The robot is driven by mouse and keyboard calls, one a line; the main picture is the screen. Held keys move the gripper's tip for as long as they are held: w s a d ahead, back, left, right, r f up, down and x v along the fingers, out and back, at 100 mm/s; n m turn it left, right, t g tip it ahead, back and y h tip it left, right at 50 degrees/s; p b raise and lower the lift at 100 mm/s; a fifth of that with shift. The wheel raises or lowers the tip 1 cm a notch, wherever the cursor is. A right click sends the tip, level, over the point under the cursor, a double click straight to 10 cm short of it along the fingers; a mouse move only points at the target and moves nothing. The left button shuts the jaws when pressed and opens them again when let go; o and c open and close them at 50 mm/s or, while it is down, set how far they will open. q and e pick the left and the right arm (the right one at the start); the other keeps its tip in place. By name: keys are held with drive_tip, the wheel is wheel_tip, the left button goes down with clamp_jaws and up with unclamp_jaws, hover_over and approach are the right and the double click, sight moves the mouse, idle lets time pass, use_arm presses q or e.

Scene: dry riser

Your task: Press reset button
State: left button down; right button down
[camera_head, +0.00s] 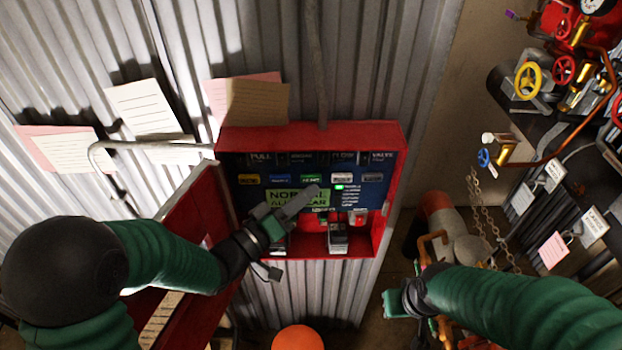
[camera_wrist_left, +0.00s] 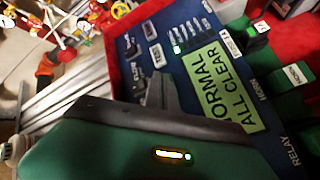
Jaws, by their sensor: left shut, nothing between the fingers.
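A red box (camera_head: 270,137) stands open on the corrugated wall, with a blue control panel (camera_head: 245,168) inside. Its green display (camera_head: 283,196) reads NORMAL ALL CLEAR; it also shows in the left wrist view (camera_wrist_left: 214,88). Green blocks with white labels (camera_wrist_left: 258,30) sit beside the display, near the words HORN and RELAY. I cannot tell for certain which part is the reset button. My left gripper (camera_head: 308,196) is shut and empty in front of the panel, covering part of the display and lower controls. My right gripper (camera_head: 395,303) is low, right of the box; its fingers are unclear.
The box's red door (camera_head: 190,225) hangs open at the left, beside my left arm. Paper notes (camera_head: 145,108) are on the wall. Valves and pipes with a yellow handwheel (camera_head: 528,80) crowd the right. An orange round object (camera_head: 298,338) is at the bottom.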

use_arm(q)
drive_tip(key=shift+s, duration=0.1)
drive_tip(key=s, duration=0.5)
drive_tip(key=shift+w, duration=0.1)
idle(0.3)
idle(0.4)
